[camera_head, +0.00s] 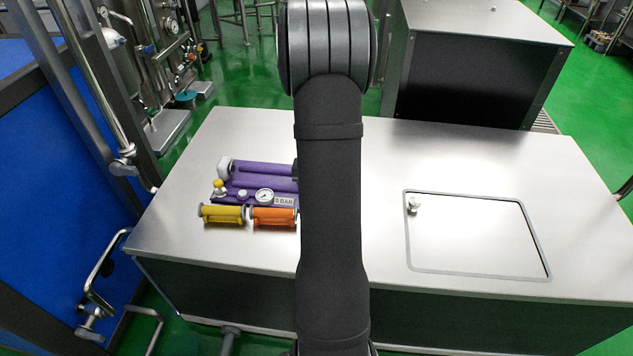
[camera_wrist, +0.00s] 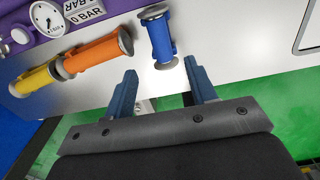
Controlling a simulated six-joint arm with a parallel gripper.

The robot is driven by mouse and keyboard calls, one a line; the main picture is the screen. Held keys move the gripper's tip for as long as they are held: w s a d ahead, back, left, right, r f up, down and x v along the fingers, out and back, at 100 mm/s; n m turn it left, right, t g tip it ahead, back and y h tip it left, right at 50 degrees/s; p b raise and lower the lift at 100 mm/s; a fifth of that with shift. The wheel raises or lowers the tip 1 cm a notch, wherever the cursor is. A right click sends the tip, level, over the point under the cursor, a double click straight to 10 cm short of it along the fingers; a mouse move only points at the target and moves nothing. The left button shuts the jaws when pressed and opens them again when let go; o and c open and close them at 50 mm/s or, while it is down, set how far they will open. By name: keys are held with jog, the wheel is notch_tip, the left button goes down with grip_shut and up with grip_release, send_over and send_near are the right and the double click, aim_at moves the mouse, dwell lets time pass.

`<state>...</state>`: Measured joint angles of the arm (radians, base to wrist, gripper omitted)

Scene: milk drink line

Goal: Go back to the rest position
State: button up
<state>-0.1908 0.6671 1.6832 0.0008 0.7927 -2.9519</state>
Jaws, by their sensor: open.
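My gripper (camera_wrist: 163,92) shows in the wrist view with its two blue fingers apart and nothing between them. A blue cylinder with grey ends (camera_wrist: 160,38) lies on the table just ahead of the fingertips, apart from them. In the head view my arm hides the gripper and the blue cylinder. An orange cylinder (camera_head: 273,217) and a yellow cylinder (camera_head: 222,214) lie in a row at the front of a purple unit (camera_head: 268,185) with a gauge (camera_head: 264,196). The orange one (camera_wrist: 92,53) and the yellow one (camera_wrist: 35,79) also show in the wrist view.
The metal table (camera_head: 390,165) has free room to the right of my arm. A framed hatch (camera_head: 475,270) with a small knob (camera_head: 413,205) is set in its right side. A blue panel (camera_head: 50,200) and metal rails stand at the left. A steel cabinet (camera_head: 485,20) stands behind.

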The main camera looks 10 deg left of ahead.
notch_tip(320, 180, down, 12)
jog(key=shift+f, duration=0.1)
jog(key=shift+w+r, duration=0.1)
jog(key=shift+r, duration=1.1)
jog(key=shift+f, duration=0.15)
